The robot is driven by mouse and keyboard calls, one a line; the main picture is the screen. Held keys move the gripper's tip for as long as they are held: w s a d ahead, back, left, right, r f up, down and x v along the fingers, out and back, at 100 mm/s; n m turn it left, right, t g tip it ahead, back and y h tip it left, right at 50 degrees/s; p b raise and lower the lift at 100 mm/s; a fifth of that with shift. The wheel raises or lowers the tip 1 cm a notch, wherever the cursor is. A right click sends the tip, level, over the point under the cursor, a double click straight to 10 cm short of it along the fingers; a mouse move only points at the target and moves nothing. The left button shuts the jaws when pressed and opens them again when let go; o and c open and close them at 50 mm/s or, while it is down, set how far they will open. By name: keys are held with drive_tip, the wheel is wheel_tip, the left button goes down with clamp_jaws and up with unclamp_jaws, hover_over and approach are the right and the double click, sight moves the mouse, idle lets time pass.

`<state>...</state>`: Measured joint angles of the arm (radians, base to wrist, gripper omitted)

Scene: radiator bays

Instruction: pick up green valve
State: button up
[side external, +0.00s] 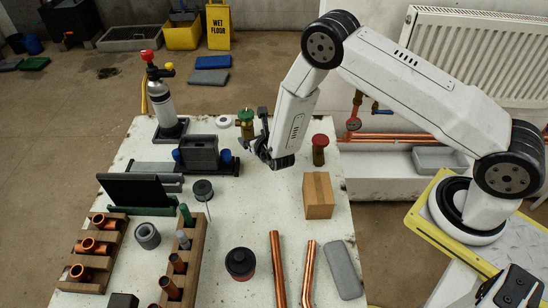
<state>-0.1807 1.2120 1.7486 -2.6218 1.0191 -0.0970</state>
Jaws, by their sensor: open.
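The green valve (245,116) has a green top over a brass-coloured body and stands upright near the far edge of the white worktable. My gripper (254,131) is low at the right side of the green valve, with its dark jaws open. One jaw shows to the right of the valve and the other in front of its lower part. I cannot tell whether the valve is between the jaws or whether they touch it. The foot of the valve is partly hidden.
A red-topped valve (319,149) and a cardboard box (318,195) stand right of my gripper. A dark fixture (199,153) and a torch bottle (163,100) stand left. A white roll (223,122) lies beside the green valve. Copper pipes (277,268) lie in front.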

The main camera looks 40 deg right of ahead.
sight(250, 135)
drive_tip(key=shift+x, duration=2.5)
drive_tip(key=shift+a, duration=0.1)
clamp_jaws()
